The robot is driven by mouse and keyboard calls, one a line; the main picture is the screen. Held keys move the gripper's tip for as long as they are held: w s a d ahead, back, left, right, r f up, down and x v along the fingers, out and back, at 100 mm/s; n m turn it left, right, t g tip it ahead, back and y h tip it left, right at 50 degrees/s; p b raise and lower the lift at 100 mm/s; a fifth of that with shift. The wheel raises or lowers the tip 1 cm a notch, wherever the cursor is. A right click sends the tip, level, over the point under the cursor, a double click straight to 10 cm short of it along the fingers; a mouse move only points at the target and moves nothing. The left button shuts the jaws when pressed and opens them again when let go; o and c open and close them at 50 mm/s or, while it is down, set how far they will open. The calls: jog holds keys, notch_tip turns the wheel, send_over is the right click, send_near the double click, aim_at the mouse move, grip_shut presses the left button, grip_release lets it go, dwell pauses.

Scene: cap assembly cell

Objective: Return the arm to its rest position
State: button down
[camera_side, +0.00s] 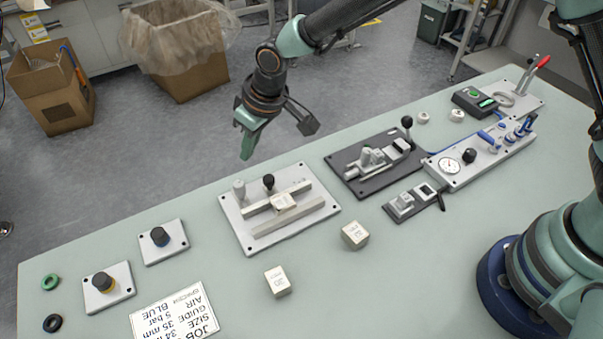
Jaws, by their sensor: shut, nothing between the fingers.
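My gripper (246,154) hangs at the end of my arm in the upper middle of the side view, green fingers pointing down. It is shut and empty, in the air above the table's far edge, behind and apart from the light plate fixture (240,217). That fixture carries two rails, a black knob (268,182) and a pale block (284,202) between the rails. My arm reaches in from the upper right, with its base at the lower right.
On the pale green table (420,290) stand two knob plates (163,241), two loose cubes (278,281), a job card (177,315), a dark clamp fixture (376,160) and a gauge panel (480,156). Rings lie at the left. Cardboard boxes (186,75) stand on the floor beyond. The front middle is clear.

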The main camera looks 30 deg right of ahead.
jog(key=s+d+r+m+t, duration=0.1)
jog(key=s+d+r+m, duration=0.3)
jog(key=d+r, duration=1.25)
jog(key=s+d+m+t+h, duration=0.1)
jog(key=s+d+h, duration=0.1)
jog(key=s+d, duration=1)
jog(key=shift+s+d+r, duration=0.15)
jog(key=shift+s+d, duration=0.05)
jog(key=shift+d, duration=0.55)
